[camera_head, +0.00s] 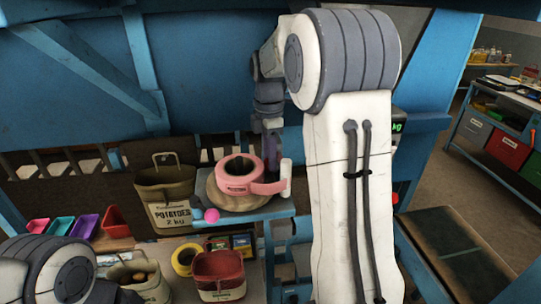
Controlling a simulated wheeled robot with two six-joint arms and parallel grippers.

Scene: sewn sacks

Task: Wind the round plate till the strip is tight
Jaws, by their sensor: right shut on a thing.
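The round plate (217,203) is a tan wooden disc on the blue stand. A pink roll with a dark open middle sits on it. The pink strip (268,188) runs from the roll to a white upright post (286,172) on the right and looks fairly straight. A bright pink ball (211,215) is at the plate's front left edge. My right gripper (272,162) points down at the plate's far right side, behind the strip, and is shut; its fingertips are partly hidden. My left arm shows at the lower left, its gripper out of view.
An olive potato sack (168,190) stands left of the plate. Below are a red bin (219,272), a yellow ring (186,259) and another sack (141,278). Small coloured trays (60,226) are at the left. Blue beams frame the back; my right arm blocks the centre right.

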